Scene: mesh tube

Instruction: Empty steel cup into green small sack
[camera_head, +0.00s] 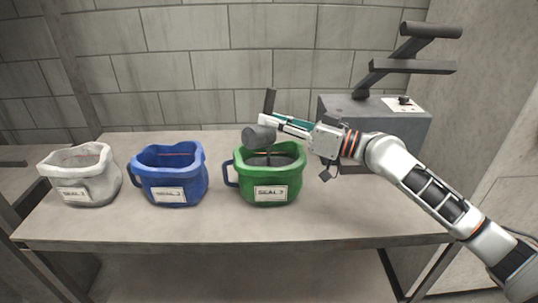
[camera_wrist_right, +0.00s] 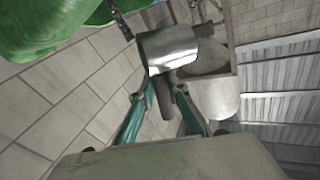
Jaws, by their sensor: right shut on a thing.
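The steel cup (camera_head: 258,137) is a grey metal cup lying tilted on its side above the green small sack (camera_head: 283,187). My right gripper (camera_head: 268,120) is shut on the cup and holds it over the left back part of the sack's opening. In the right wrist view the cup (camera_wrist_right: 168,48) shows shiny beyond the fingers (camera_wrist_right: 164,92), with a dark bar between them. The green sack (camera_wrist_right: 40,28) shows at the upper left there. The sack stands upright and open, labelled "SEAL 3", with something dark inside. The cup's inside is hidden. My left gripper is not in view.
A blue sack (camera_head: 178,190) and a white sack (camera_head: 98,187) stand open to the left on the table (camera_head: 215,225). A grey machine (camera_head: 360,112) with a dark raised arm stands behind my right arm. The table's front strip is clear.

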